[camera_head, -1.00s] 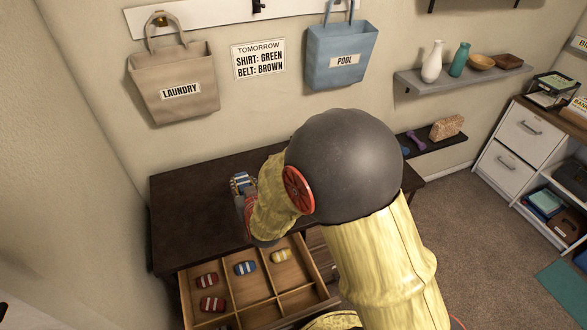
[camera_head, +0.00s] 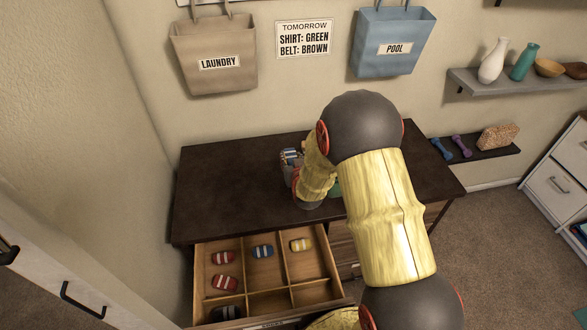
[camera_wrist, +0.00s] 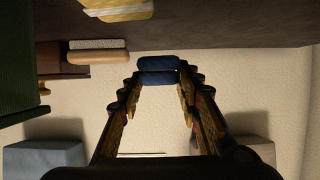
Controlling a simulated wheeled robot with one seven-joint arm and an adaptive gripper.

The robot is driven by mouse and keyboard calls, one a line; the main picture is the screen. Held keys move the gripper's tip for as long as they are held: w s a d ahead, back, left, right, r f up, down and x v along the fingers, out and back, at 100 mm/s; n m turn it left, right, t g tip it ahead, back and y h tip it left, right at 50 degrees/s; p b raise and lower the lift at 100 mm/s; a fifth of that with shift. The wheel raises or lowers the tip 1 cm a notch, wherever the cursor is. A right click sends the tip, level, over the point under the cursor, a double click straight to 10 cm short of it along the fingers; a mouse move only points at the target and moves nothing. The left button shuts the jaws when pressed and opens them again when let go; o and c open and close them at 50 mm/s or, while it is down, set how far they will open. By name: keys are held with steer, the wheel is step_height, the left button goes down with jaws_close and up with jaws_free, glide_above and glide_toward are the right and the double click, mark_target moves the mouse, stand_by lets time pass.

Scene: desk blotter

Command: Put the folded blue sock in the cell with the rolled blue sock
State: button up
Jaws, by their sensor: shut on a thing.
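My gripper (camera_wrist: 158,82) is shut on the folded blue sock (camera_wrist: 158,70), which shows as a dark blue bundle between the fingertips in the wrist view. In the head view, the gripper is over the dark desk top, behind the open drawer, and my arm partly hides it. The rolled blue sock (camera_head: 262,251), with white stripes, lies in the back middle cell of the open drawer (camera_head: 345,300). The held sock is apart from that cell.
A dark item (camera_head: 227,312) lies at the front left. A yellow item (camera_wrist: 120,8) shows on the desk (camera_head: 230,185). Bags hang on the wall behind.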

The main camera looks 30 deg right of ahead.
steer(key=shift+w+d+f+b, duration=0.2)
steer(key=shift+w+d+f, duration=0.15)
steer(key=shift+f, duration=0.2)
steer(key=shift+w+d+f+b, duration=0.15)
steer(key=shift+w+d+f, duration=0.15)
steer(key=shift+f, duration=0.25)
steer(key=shift+f+b, duration=0.65)
steer(key=shift+f, duration=0.75)
steer(key=shift+f, duration=0.2)
steer(key=o, duration=0.9)
steer(key=shift+o, duration=0.2)
